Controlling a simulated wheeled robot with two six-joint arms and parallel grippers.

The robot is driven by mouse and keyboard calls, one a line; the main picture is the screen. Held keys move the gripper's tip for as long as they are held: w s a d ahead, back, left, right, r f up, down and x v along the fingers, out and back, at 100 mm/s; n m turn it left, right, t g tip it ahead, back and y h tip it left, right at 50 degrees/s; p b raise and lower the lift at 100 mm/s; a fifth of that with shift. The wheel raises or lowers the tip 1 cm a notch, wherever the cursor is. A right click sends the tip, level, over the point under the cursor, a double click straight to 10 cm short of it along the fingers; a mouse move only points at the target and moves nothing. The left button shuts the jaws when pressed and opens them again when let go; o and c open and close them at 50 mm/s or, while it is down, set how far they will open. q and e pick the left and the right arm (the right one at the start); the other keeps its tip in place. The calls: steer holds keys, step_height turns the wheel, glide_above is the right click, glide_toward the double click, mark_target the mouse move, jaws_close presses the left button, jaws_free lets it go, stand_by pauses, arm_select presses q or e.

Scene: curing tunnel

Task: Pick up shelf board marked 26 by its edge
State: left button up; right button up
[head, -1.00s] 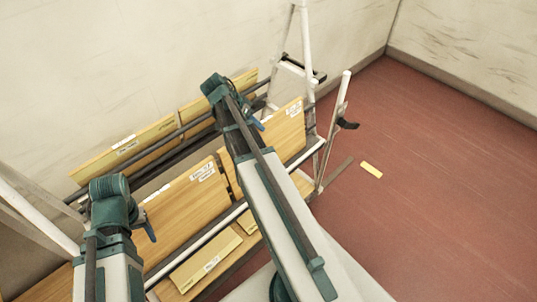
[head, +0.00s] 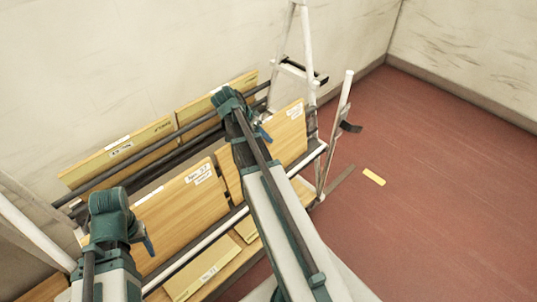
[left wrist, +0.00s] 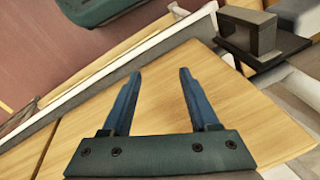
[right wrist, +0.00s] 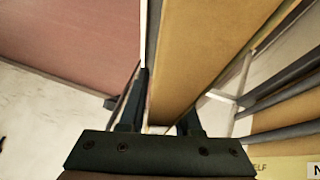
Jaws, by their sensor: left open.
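Several wooden shelf boards stand on edge in a rack; I cannot read a 26 for certain. The front-left board (head: 178,222) has a label (head: 198,173) that seems to read 27. The front-right board (head: 284,135) is partly behind my right arm, its label too small to read. My left gripper (head: 150,244) is at the front-left board's lower left in the head view. In the left wrist view it (left wrist: 160,75) is open and empty over a board face (left wrist: 160,110). My right gripper (right wrist: 163,95) has its fingers either side of a board (right wrist: 190,60); contact is unclear.
Labelled boards (head: 117,152) stand in the back row by the wall. Smaller boards (head: 202,278) lie low at the front. White rack posts (head: 337,125) and dark rails (head: 140,158) surround the boards. A yellow piece (head: 373,177) lies on the open red floor.

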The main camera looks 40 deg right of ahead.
steer(key=shift+c, duration=0.2)
jaws_close()
stand_by(1.1)
